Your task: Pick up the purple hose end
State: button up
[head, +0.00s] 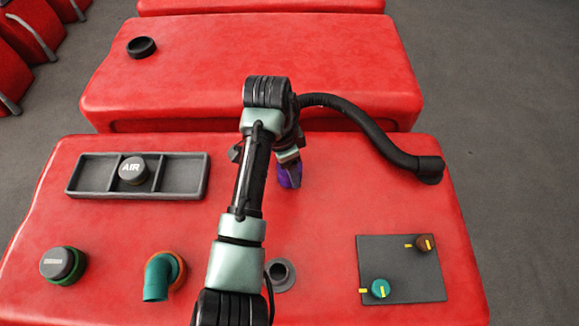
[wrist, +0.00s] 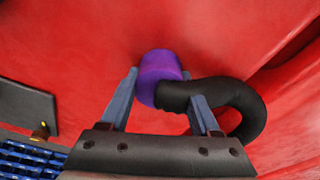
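The purple hose end (head: 290,176) shows just below my gripper (head: 289,163) in the head view, over the near red tank. In the wrist view the purple hose end (wrist: 160,67) is a short cylinder between the two blue-grey fingertips of my gripper (wrist: 160,74). A finger lies close along each side of it. I cannot tell whether they press on it or leave a thin gap. The black hose (head: 350,112) runs from the right of the tank towards it. In the wrist view the hose (wrist: 245,105) bends past the right finger.
On the near tank are a three-compartment tray (head: 190,192) with an AIR cap, a green-ringed cap (head: 62,264), a teal elbow (head: 158,277), a grey port (head: 281,272) and a dark panel (head: 410,285) with two knobs. Another red tank (head: 210,75) stands behind.

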jog(key=c, duration=0.6)
notch_tip(320, 180, up, 10)
jog(key=shift+r+p, duration=0.15)
jog(key=shift+p, duration=0.9)
jog(key=shift+c, duration=0.2)
jog(key=shift+r+p, duration=0.5)
jog(key=shift+p, duration=0.05)
jog(key=shift+f, duration=0.1)
